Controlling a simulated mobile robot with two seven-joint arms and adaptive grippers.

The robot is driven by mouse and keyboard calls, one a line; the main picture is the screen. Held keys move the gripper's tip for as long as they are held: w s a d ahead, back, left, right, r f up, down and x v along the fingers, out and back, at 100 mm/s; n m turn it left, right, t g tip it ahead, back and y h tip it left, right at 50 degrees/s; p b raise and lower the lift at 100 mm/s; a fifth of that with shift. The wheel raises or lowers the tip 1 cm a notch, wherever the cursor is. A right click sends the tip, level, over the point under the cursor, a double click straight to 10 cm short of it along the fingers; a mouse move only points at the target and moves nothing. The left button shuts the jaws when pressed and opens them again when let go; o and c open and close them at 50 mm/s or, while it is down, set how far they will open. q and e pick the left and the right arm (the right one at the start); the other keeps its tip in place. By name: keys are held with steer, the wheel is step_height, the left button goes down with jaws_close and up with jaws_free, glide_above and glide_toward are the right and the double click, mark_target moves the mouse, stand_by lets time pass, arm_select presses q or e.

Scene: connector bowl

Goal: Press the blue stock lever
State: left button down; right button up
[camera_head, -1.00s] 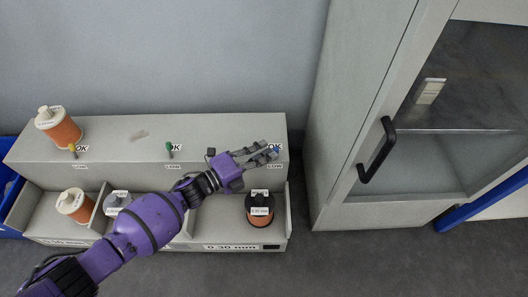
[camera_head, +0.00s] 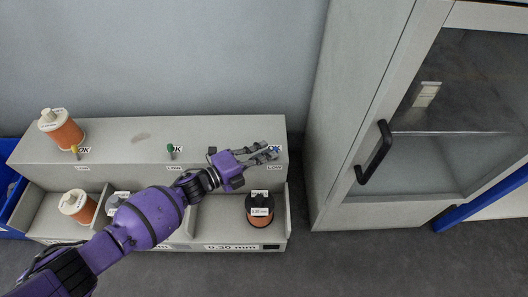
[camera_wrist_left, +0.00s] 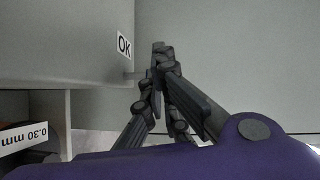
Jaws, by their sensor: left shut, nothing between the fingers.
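My right gripper is not in view.
A yellow lever (camera_head: 75,149) and a green lever (camera_head: 170,148) stand further left on the dispenser (camera_head: 220,130). Spools sit in its bays, with an orange one (camera_head: 62,130) on top. A cabinet with a black handle (camera_head: 375,152) stands to the right.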

arm_select(q)
steer(key=shift+w+r, duration=0.1)
steer(key=shift+w, duration=0.05)
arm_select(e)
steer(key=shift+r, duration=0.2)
arm_select(q)
steer(key=shift+w, duration=0.2)
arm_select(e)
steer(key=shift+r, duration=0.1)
arm_select(q)
steer(key=shift+p, duration=0.3)
steer(key=r+p+v, duration=0.2)
steer(key=p+v, duration=0.1)
steer(key=v, duration=1.1)
steer(key=shift+w+p, duration=0.25)
steer(key=shift+p, duration=0.05)
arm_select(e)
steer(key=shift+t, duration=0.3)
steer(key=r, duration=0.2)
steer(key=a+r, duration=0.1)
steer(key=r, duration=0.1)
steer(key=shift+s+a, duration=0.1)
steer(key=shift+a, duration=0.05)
arm_select(q)
steer(key=shift+n, duration=0.3)
